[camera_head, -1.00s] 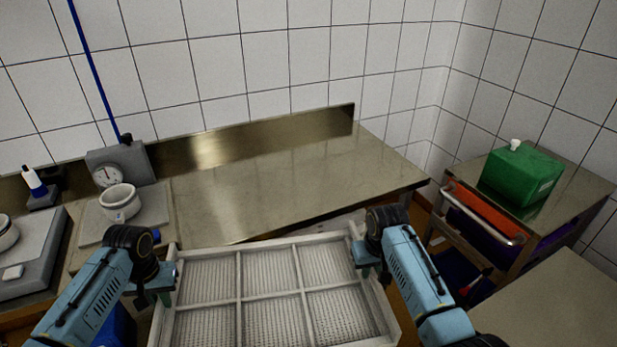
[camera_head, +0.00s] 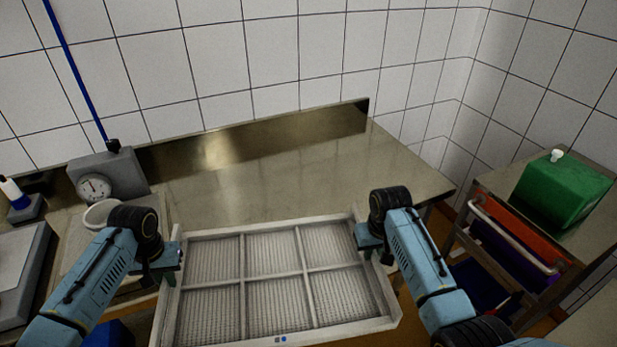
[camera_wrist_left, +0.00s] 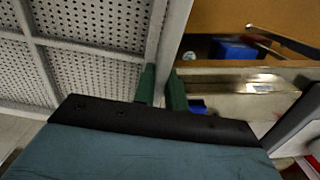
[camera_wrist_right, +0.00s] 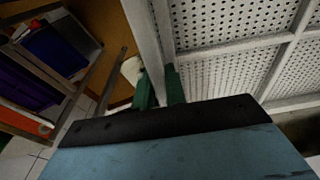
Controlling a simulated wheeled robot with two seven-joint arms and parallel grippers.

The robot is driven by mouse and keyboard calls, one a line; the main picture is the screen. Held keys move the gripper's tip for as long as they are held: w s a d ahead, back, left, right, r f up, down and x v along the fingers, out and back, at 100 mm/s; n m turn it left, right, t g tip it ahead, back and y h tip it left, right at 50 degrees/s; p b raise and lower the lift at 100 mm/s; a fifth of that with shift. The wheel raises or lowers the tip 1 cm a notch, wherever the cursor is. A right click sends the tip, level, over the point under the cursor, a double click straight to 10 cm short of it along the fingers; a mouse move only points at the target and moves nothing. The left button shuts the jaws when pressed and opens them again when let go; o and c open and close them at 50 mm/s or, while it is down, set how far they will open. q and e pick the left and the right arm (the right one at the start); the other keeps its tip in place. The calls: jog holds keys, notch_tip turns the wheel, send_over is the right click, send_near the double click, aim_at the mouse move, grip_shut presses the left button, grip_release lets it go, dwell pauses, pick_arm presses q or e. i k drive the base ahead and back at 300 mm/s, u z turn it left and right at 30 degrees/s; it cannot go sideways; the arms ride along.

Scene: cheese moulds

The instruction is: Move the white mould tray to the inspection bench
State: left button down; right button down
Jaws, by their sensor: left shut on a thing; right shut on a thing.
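The white mould tray (camera_head: 243,272) has six compartments with perforated floors. It is held between my two grippers in front of the steel bench (camera_head: 290,185), its far edge overlapping the bench's front edge in the head view. My left gripper (camera_head: 172,272) is shut on the tray's left wall; the left wrist view shows its green fingers (camera_wrist_left: 162,88) on either side of that wall. My right gripper (camera_head: 368,248) is shut on the right wall, and its green fingers show in the right wrist view (camera_wrist_right: 160,88). I cannot tell whether the tray touches the bench.
A dial scale (camera_head: 97,188) and a white bowl (camera_head: 98,214) stand at the bench's left end. A trolley at right carries a green container (camera_head: 562,193), with a red-orange crate (camera_head: 510,232) below. The bench's middle and right are clear, with a tiled wall behind.

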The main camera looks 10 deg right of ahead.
aim_at(267, 206)
jog(key=i, duration=1.1)
